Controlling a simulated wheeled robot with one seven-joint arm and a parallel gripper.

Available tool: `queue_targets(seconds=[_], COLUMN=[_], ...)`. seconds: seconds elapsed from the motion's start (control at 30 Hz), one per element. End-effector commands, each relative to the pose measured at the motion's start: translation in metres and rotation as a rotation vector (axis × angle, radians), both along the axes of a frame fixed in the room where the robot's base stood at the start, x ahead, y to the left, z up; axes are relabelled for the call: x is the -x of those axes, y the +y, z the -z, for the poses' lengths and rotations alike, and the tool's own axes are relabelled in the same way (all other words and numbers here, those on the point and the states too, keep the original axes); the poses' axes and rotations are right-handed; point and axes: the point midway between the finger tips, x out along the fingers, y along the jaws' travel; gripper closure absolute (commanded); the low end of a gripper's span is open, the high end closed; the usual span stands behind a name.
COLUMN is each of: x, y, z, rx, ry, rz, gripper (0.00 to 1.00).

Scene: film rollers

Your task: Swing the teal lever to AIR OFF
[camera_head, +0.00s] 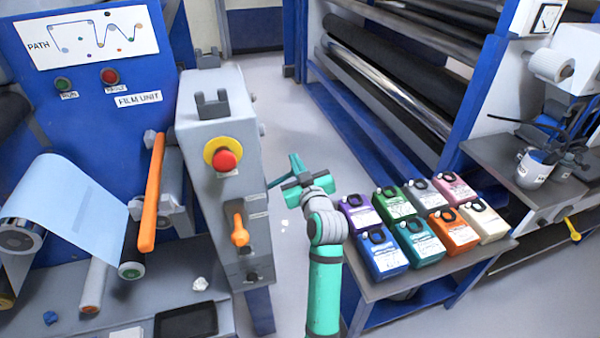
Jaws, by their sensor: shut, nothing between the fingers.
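A slim teal bar, which looks like the teal lever (279,181), sticks out to the right from the side of the grey control post (215,110). My gripper (295,167), also teal and dark grey, is at the bar's right end. It is shut, with nothing held. The two overlap in this view, and I cannot tell whether they touch. The AIR OFF mark cannot be read; small white labels on the post's side are too small. My teal arm rises from the bottom middle.
The post's front carries a red stop button (226,160) and an orange handle (239,232). Right of my arm, coloured canisters (383,253) crowd a low table (430,284). A yellow lever (571,228) is far right. Bare floor (290,110) lies behind my gripper.

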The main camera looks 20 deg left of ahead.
Motion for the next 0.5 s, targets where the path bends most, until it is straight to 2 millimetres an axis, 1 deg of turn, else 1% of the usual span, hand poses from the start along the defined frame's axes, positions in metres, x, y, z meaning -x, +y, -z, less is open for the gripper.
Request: queue_targets(seconds=[0.03, 0.2, 0.3, 0.5], x=[-0.001, -0.006, -0.008, -0.008], y=[-0.002, -0.004, -0.004, -0.004], z=[0.012, 0.03, 0.036, 0.039], rx=[0.002, 0.0, 0.001, 0.0], ry=[0.006, 0.004, 0.003, 0.002], rz=[0.001, 0.002, 0.002, 0.001], gripper=[1.0, 1.0, 1.0, 1.0])
